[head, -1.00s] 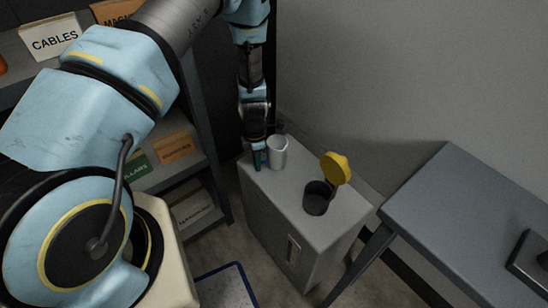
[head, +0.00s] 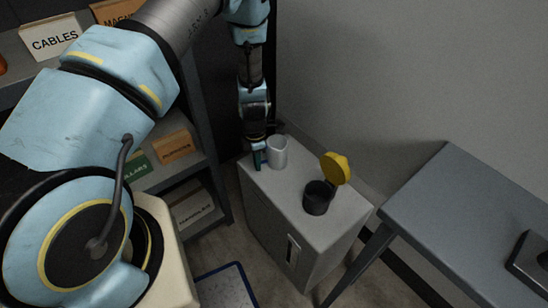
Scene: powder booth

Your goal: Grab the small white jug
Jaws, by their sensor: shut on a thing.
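The small white jug (head: 277,153) stands upright at the far left end of the grey cabinet's top (head: 291,176). My gripper (head: 262,155) reaches down from above at the jug's left side and is shut on it. One teal-tipped finger shows on the near left of the jug. The other finger and the exact place of the grip are hidden. The jug looks to be on or very close to the cabinet top.
A dark pot with an open yellow lid (head: 337,168) stands to the right on the same cabinet. A grey table (head: 455,220) is at the right. A shelf with labelled boxes (head: 174,146) is at the left. A wall rises behind the cabinet.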

